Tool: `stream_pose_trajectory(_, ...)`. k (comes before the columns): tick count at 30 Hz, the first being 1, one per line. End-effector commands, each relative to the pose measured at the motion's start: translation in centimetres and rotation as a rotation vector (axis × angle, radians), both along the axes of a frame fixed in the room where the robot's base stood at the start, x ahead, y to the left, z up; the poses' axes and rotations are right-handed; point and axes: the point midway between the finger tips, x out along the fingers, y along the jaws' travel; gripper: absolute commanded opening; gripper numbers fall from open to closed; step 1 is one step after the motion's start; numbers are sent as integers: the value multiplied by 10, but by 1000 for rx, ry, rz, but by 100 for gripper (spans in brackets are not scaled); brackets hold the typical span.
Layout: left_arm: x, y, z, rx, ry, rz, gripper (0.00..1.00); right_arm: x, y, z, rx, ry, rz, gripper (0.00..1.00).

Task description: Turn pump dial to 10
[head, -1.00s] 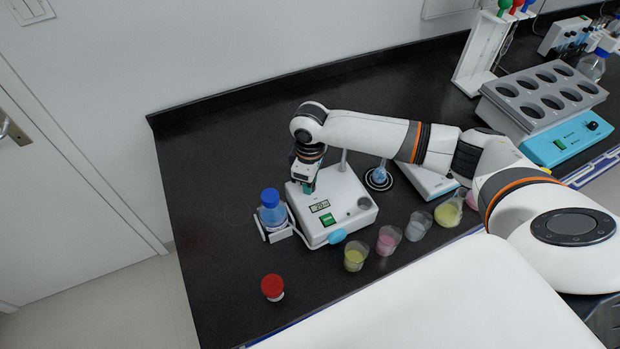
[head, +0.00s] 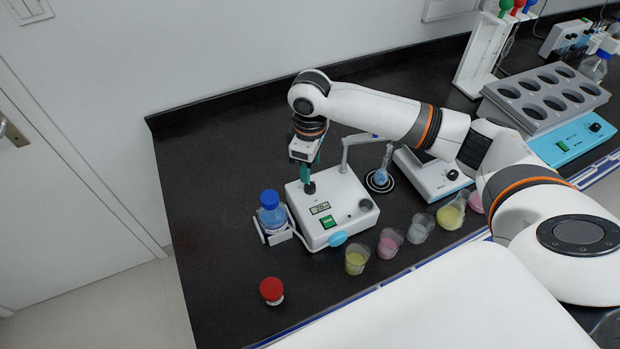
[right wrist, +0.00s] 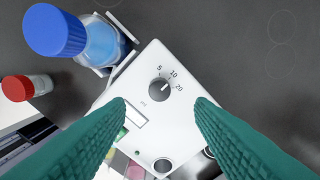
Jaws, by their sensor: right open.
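The white pump (head: 340,205) stands on the black bench, with a small display (head: 320,208) and a green switch (head: 327,222). Its dark dial (head: 309,188) sits on top and also shows in the right wrist view (right wrist: 158,91), with marks 5, 10 and 20 around it. The dial's light pointer line faces up and right, toward the 10–20 side; its exact setting is hard to read. My right gripper (head: 305,174) is above the dial with teal fingers. In the right wrist view my right gripper (right wrist: 161,101) is open, with one finger each side of the dial, apart from it.
A blue-capped bottle (head: 271,213) stands in a holder left of the pump. A red-capped jar (head: 271,291) is nearer the front. Several beakers (head: 390,242) line the front right. A stirrer plate (head: 433,176) and flask (head: 381,177) are to the right. The bench left is clear.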

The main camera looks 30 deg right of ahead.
Motion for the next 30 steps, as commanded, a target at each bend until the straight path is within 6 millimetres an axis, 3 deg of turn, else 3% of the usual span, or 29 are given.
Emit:
stream_pose_trajectory(6,0,0,-10,0,0,0,36,1,0,38,1,-3,1,49)
stream_pose_trajectory(10,0,0,-11,0,0,0,36,0,0,49,1,-1,0,49)
stream_pose_trajectory(30,0,0,-11,0,0,0,36,0,0,52,1,1,0,49)
